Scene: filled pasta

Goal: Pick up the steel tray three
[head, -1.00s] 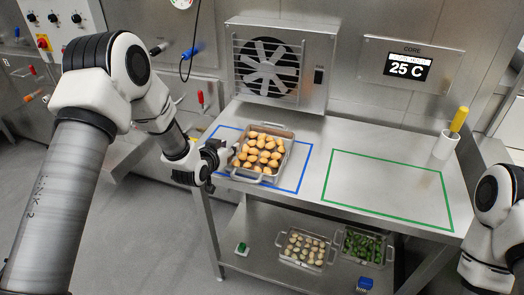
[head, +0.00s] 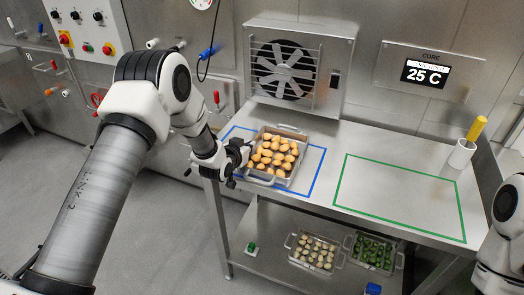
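A steel tray of orange-brown filled pasta (head: 262,180) sits on the bench inside the blue outline in the head view. Two more steel trays stand on the lower shelf: one with pale pieces (head: 301,266) and one with green pieces (head: 391,269). Which of them is tray three I cannot tell. My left gripper (head: 243,156) is at the left side of the orange-brown tray, close to its rim. Its fingers are small and dark, so I cannot tell whether they are open or touch the tray. My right arm shows at the right edge; its gripper is out of view.
The green outline (head: 400,228) on the steel bench (head: 375,145) encloses bare surface. A fan unit (head: 296,72) stands behind the trays. A white cup with a yellow-handled tool (head: 461,157) stands at the back right. The display (head: 427,74) reads 25 C.

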